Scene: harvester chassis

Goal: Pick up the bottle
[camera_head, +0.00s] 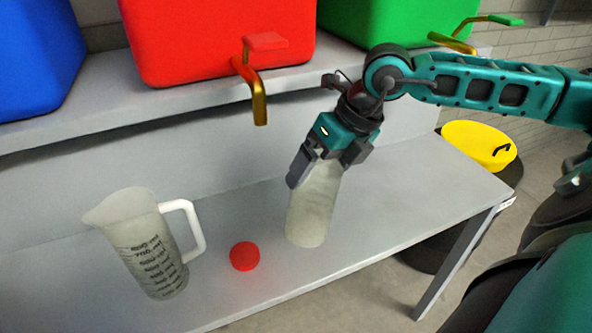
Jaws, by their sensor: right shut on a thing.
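A pale, translucent bottle (313,210) stands slightly tilted in the picture on the lower grey shelf. My right gripper (318,172) comes down from above and is shut on the bottle's upper part, which the fingers hide. I cannot tell whether the bottle's base touches the shelf. A red round cap (245,256) lies on the shelf to the left of the bottle. My left gripper is not in view.
A clear measuring jug (150,250) with a white handle stands left of the red cap. Red (215,40), blue (35,55) and green (390,20) containers sit on the upper shelf (110,90). A brass tap (255,90) overhangs. A yellow-lidded bin (478,145) stands right.

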